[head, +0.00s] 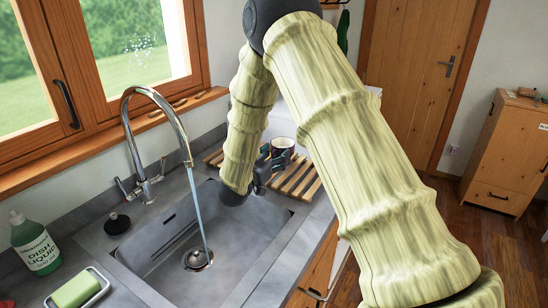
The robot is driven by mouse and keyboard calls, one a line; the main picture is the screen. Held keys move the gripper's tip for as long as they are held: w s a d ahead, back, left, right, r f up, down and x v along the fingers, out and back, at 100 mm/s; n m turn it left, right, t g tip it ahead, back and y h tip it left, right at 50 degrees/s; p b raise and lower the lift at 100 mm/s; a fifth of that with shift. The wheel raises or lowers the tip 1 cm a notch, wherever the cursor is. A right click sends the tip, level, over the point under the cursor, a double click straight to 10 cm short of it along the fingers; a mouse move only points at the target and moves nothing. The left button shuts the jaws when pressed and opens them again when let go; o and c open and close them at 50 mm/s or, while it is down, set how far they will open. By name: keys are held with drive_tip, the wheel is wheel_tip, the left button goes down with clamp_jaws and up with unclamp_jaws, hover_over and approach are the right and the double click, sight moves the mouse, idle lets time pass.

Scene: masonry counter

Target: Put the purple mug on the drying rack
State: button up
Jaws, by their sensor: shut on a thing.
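A small mug (283,145) with a pale rim and a dark inside shows at the back right of the sink, just past my gripper. Its colour is hard to make out at this size. My gripper (270,160) is shut on the mug's near side, and my arm hides part of this area. The wooden slatted drying rack (298,180) lies on the counter right of and behind the sink, below the mug. Another part of its slats shows left of my arm. I cannot tell whether the mug touches the slats.
The grey sink (160,262) lies in front, with water running from the curved tap (150,93). A dish liquid bottle (36,243) and a green soap bar (76,289) in a dish stand at the left. A black stopper (117,223) lies beside the sink. A window is behind.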

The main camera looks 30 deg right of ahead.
drive_tip(key=shift+f, duration=0.5)
drive_tip(key=shift+f, duration=0.15)
drive_tip(key=o, duration=1.6)
drive_tip(key=shift+s+a, duration=0.1)
drive_tip(key=b+v, duration=0.2)
drive_tip(key=v, duration=1)
drive_tip(key=shift+b, duration=0.4)
